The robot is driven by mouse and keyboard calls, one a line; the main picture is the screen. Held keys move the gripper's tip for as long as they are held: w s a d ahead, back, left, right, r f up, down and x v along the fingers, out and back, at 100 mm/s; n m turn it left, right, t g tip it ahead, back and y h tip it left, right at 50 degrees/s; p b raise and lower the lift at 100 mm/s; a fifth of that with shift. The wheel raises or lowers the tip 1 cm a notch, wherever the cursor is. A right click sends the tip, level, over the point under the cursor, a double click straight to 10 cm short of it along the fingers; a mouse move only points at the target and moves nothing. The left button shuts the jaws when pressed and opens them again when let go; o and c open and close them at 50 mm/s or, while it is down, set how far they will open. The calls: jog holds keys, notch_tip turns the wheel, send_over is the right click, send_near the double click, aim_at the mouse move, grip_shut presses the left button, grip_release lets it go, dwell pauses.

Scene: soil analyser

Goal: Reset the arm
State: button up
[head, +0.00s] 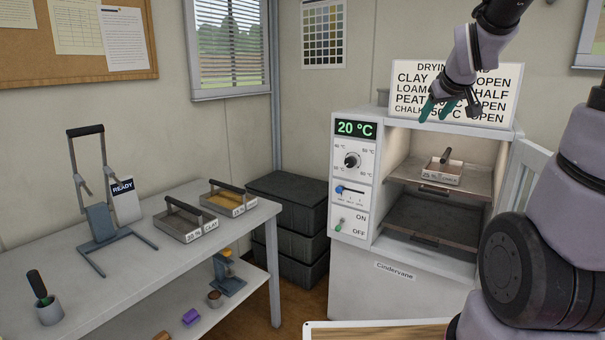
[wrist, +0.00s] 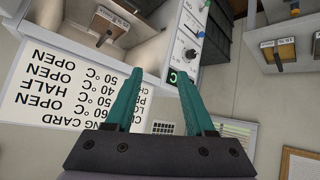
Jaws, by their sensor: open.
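My gripper (head: 437,111) is open and empty, with two green fingers. It hangs in front of the drying card (head: 455,84), above the top front of the drying oven (head: 405,270). In the wrist view, my gripper (wrist: 160,85) shows its fingers spread with nothing between them; the drying card (wrist: 75,85) appears upside down there. My arm comes in from the right side of the head view and bends over the oven. Part of the card's text is hidden behind my gripper.
The oven shows 20 °C and its chamber is open; a handled sample tray (head: 441,176) sits on the upper shelf. At left, a table (head: 130,275) holds two handled trays, one marked clay (head: 186,222), and a metal stand (head: 95,215). Dark crates (head: 290,203) stand between.

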jog(key=s+a+r+m+g+y, duration=0.1)
jog(key=s+a, duration=0.3)
jog(key=s, duration=0.6)
jog(key=s+a+r+m+g+y, duration=0.1)
jog(key=s+a+m, duration=0.3)
jog(key=s, duration=0.7)
jog(key=shift+s+a+r+g+y, duration=0.25)
jog(key=shift+a+r+g+y, duration=0.2)
jog(key=shift+r, duration=0.3)
jog(key=shift+d, duration=0.15)
